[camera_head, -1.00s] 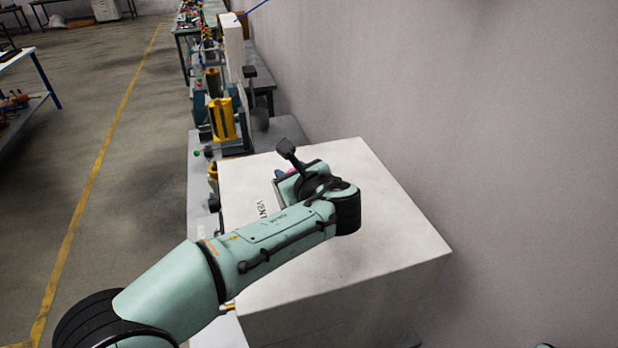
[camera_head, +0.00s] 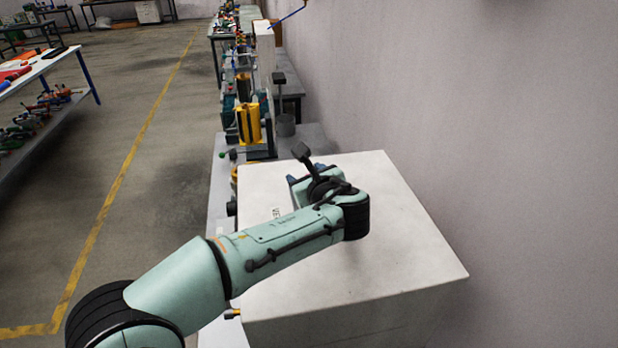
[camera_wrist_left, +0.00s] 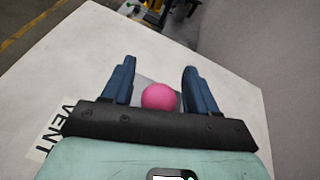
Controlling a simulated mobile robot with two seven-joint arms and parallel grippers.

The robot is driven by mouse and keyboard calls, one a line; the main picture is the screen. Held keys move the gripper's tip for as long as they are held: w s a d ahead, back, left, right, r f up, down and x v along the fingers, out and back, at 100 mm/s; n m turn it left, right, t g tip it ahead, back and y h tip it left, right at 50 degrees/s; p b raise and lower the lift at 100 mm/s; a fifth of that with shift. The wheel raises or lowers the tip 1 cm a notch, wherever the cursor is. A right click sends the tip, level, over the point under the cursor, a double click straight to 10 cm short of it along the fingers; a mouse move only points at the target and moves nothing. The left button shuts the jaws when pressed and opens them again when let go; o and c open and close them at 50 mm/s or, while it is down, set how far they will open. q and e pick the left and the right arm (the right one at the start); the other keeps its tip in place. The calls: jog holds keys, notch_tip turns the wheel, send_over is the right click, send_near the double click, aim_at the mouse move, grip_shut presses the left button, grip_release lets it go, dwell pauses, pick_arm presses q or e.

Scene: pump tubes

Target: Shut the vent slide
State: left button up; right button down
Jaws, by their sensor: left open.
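The vent slide shows in the left wrist view as a pink round knob (camera_wrist_left: 159,97) with a bit of grey plate behind it, on top of a white box (camera_wrist_left: 95,45). A "VENT" label (camera_wrist_left: 52,130) lies on the box beside it. My left gripper (camera_wrist_left: 158,75) is open, its two blue fingers on either side of the knob with gaps to it. In the head view my left gripper (camera_head: 297,181) is over the box top (camera_head: 400,230), and my wrist hides the knob and most of the label (camera_head: 276,213). My right gripper is not in view.
A grey bench (camera_head: 225,180) runs beyond the box, with a yellow-and-black part (camera_head: 248,124) and other equipment on it. A wall (camera_head: 480,110) stands close on the right. The floor at left is open, with a shelf table (camera_head: 40,75) farther off.

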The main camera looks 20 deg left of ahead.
pick_arm(q)
jog(key=v, duration=1.3)
jog(key=shift+s+b, duration=0.15)
jog(key=shift+b, duration=0.2)
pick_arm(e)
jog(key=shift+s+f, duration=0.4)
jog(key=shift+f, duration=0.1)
